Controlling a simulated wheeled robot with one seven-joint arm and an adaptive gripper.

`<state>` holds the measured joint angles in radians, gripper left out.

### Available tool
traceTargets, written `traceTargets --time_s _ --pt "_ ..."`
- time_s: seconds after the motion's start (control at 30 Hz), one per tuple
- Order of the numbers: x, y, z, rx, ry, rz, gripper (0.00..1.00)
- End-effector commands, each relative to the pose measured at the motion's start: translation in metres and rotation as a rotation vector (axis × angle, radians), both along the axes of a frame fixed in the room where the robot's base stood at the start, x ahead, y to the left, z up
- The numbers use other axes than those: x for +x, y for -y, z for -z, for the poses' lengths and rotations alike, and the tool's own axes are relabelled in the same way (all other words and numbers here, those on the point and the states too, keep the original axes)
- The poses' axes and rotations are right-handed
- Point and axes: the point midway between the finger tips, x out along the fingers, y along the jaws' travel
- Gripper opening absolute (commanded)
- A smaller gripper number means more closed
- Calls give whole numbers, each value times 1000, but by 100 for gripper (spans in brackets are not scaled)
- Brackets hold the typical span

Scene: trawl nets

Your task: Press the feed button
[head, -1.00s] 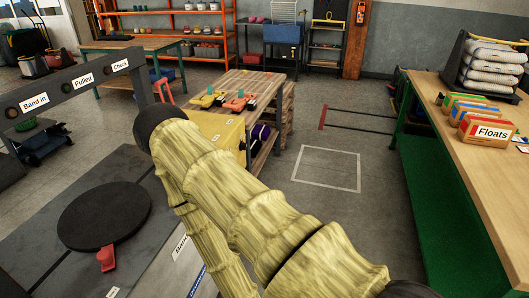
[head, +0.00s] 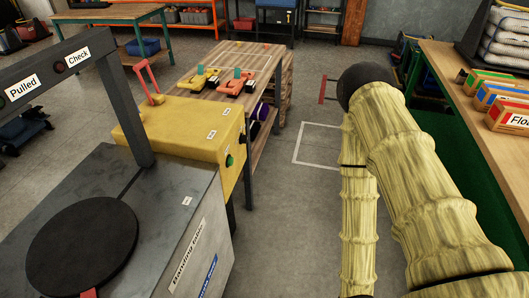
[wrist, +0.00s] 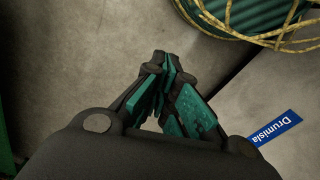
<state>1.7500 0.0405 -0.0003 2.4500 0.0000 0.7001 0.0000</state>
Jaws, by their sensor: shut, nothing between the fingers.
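My gripper (wrist: 166,62) shows in the wrist view, shut and empty, above bare concrete floor. It is hidden in the head view, where my yellow-sleeved arm fills the right side, apart from the yellow box. No button shows in the wrist view.
A red lever (head: 149,83) rises from the box. A wooden bench (head: 447,62) stands right. In the wrist view are a green rope-wound object (wrist: 262,14) and a "Drumisla" sign (wrist: 273,128).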

Motion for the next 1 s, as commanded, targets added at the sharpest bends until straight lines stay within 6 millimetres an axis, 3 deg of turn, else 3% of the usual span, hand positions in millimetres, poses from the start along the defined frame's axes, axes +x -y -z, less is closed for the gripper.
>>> traceTargets --time_s 0.37,0.53,0.67,0.77,1.0 --pt "0 0 0 1 0 -1 0" --pt "23 -6 10 16 44 -29 0" --pt "71 -18 24 50 141 -94 0" --pt "121 -32 31 77 246 -166 0" --pt "243 -70 22 119 516 -357 0"
